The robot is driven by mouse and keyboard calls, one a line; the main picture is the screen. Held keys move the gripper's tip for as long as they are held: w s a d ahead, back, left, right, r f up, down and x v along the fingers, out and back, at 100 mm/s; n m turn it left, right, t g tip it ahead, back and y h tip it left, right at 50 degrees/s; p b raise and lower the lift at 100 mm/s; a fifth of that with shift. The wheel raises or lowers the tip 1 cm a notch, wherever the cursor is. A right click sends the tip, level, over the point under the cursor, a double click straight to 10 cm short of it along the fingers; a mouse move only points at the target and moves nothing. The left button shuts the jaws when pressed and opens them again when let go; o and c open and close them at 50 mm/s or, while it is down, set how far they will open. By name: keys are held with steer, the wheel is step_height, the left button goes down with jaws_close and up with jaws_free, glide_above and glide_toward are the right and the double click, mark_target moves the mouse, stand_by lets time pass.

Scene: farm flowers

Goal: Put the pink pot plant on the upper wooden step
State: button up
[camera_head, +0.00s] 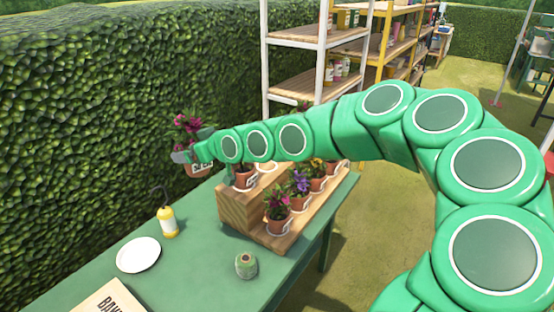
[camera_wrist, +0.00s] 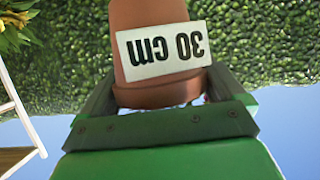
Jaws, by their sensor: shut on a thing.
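The pink pot plant (camera_head: 187,125) has magenta flowers in a terracotta pot with a white label. My gripper (camera_head: 190,157) is shut on its pot and holds it in the air, left of the wooden stand and above the table. In the wrist view the pot (camera_wrist: 145,20) sits between both fingers, with its "30 cm" label upside down. The upper wooden step (camera_head: 234,210) is the raised block at the stand's left; my arm hides much of its top. A pot (camera_head: 244,180) stands on it, partly covered by my arm.
The lower step (camera_head: 272,238) holds several potted flowers, including a pink one (camera_head: 278,204) and a purple one (camera_head: 299,185). A hedge stands behind.

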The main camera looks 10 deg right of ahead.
steer(key=w+d+m+t+h, duration=0.25)
steer(key=w+d, duration=0.25)
steer(key=d, duration=0.7)
steer(key=w+d+m+t+h, duration=0.1)
steer(key=w+d+m+h, duration=0.2)
steer(key=w+d, duration=0.55)
steer(key=shift+w+d+f, duration=0.35)
steer(key=shift+w+f, duration=1.5)
steer(key=shift+f, duration=1.1)
steer(key=shift+w+d+f, duration=0.35)
steer(key=shift+w+f, duration=1.5)
steer(key=shift+f, duration=1.1)
steer(key=shift+w+d+f, duration=0.35)
steer(key=shift+w+f, duration=1.5)
steer(key=shift+f, duration=1.1)
steer(key=o, duration=0.9)
steer(key=shift+f, duration=0.15)
steer(key=shift+o, duration=0.5)
